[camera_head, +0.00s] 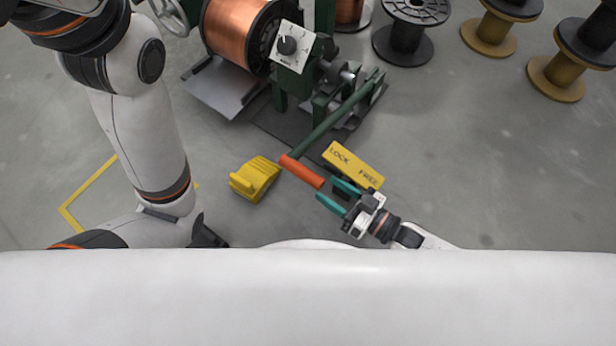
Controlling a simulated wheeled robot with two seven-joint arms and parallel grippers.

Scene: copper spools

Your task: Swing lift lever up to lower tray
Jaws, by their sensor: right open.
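The lift lever (325,130) is a green bar with an orange grip (302,171) at its near end. It slants from the green machine at the upper right down toward me. My right gripper (334,193) has teal fingers and is open, with its fingertips close to the near end of the orange grip. I cannot tell whether they touch it. The tray (226,88) is a grey plate under the copper spool (238,30), at the machine's left. My left arm comes in from the left; its gripper fingers do not show clearly.
A yellow LOCK/FREE plate (353,165) lies right beside the lever grip. A yellow block (255,179) sits on the floor left of the grip. Empty black spools (404,38) and yellow-flanged spools (556,78) stand at the upper right. The floor at right is clear.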

